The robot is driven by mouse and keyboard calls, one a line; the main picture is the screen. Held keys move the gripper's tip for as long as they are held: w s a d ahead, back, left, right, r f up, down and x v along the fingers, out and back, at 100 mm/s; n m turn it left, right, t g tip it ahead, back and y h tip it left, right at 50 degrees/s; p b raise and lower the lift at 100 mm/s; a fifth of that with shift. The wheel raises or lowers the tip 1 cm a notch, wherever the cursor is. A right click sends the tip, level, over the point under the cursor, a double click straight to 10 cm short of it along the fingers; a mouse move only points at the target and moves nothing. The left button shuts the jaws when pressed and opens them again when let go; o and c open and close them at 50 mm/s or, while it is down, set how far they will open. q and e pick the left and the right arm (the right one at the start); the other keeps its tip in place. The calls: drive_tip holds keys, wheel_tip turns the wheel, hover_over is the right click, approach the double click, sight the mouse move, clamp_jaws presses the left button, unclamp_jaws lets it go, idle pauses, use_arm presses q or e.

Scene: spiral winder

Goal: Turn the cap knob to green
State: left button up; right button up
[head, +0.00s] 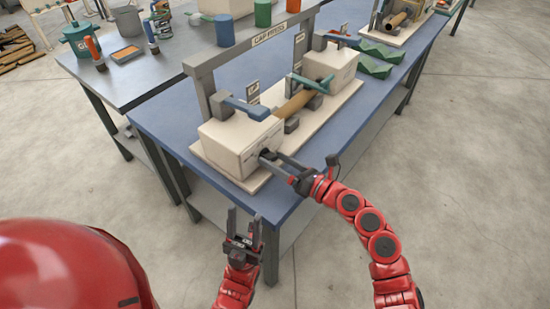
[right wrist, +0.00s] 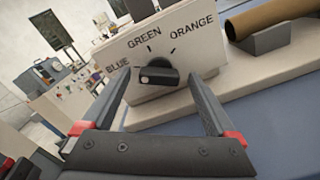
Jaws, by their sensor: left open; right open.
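The cap knob (right wrist: 158,75) is a black round dial on the front face of a cream box (head: 235,150); the box also shows in the right wrist view (right wrist: 205,50). BLUE is printed at its left, GREEN above and ORANGE at upper right. A small pale mark shows at the knob's lower left; I cannot tell surely which label it points to. My right gripper (right wrist: 161,80) is open, with a finger on either side of the knob in the picture; contact is unclear. In the head view the right gripper (head: 268,160) partly hides the knob. My left gripper (head: 244,222) is open and empty before the table edge.
The box stands on a cream base on the blue table (head: 165,108). A brown roll (head: 294,105) spans to a second box (head: 332,65). Green zigzag pieces (head: 378,58) lie at the right.

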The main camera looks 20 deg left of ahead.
drive_tip(key=shift+w+a, duration=0.1)
drive_tip(key=shift+a, duration=0.25)
drive_tip(key=c, duration=1.4)
drive_tip(key=shift+o, duration=0.2)
